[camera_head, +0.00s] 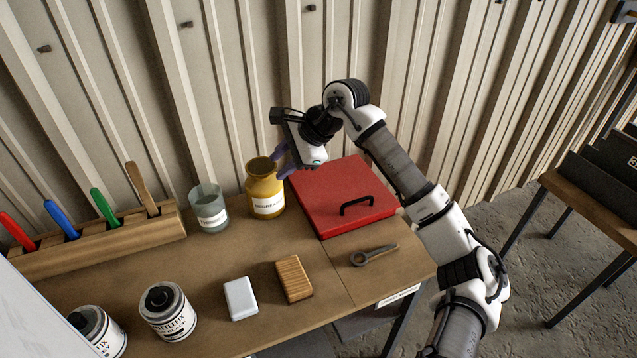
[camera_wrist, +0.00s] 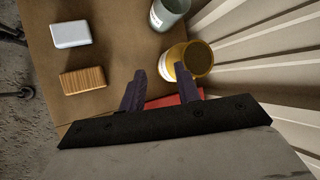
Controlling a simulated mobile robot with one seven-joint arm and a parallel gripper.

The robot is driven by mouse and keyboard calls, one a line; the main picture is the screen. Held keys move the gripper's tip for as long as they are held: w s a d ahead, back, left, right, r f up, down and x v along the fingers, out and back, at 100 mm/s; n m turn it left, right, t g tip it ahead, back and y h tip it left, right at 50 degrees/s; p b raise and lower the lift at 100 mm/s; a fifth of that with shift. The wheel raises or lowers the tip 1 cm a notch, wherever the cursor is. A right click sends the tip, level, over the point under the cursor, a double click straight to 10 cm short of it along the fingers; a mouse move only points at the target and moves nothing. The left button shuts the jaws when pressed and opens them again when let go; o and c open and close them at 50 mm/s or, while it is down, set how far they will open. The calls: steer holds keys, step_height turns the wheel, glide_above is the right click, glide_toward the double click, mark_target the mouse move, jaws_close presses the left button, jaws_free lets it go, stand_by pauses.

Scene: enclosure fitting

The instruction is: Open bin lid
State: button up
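The red bin lid (camera_head: 335,185) lies flat and shut at the right end of the wooden table, with a black handle (camera_head: 357,205) along its front edge. My gripper (camera_head: 281,161) is above the lid's back left corner, beside the yellow jar (camera_head: 264,190). In the wrist view its two dark purple fingers (camera_wrist: 160,74) stand apart with nothing held between them. The yellow jar (camera_wrist: 171,68) shows just past the right fingertip there; I cannot tell whether they touch. A strip of the red lid (camera_wrist: 166,101) shows between the fingers. The handle is out of the wrist view.
A grey wrench (camera_head: 373,254) lies in front of the lid. A wooden block (camera_head: 293,279), a white block (camera_head: 240,298), a glass cup (camera_head: 209,212) and paint cans (camera_head: 168,312) stand to the left. A tool rack (camera_head: 105,243) is at the back left, against the corrugated wall.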

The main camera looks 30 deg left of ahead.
steer(key=w+d+f+t+h, duration=0.1)
steer(key=w+d+t+h, duration=0.1)
steer(key=w+d, duration=0.5)
steer(key=m+t+h+p, duration=0.1)
steer(key=h, duration=0.3)
glide_toward(361, 199)
steer(key=f+p, duration=0.1)
steer(key=f, duration=0.1)
steer(key=f+p, duration=0.1)
steer(key=f, duration=0.2)
steer(key=a+f+p, duration=0.1)
steer(key=f, duration=0.1)
steer(key=shift+w+f+p, duration=0.3)
steer(key=shift+f+p, duration=0.05)
steer(key=shift+f, duration=0.05)
jaws_close()
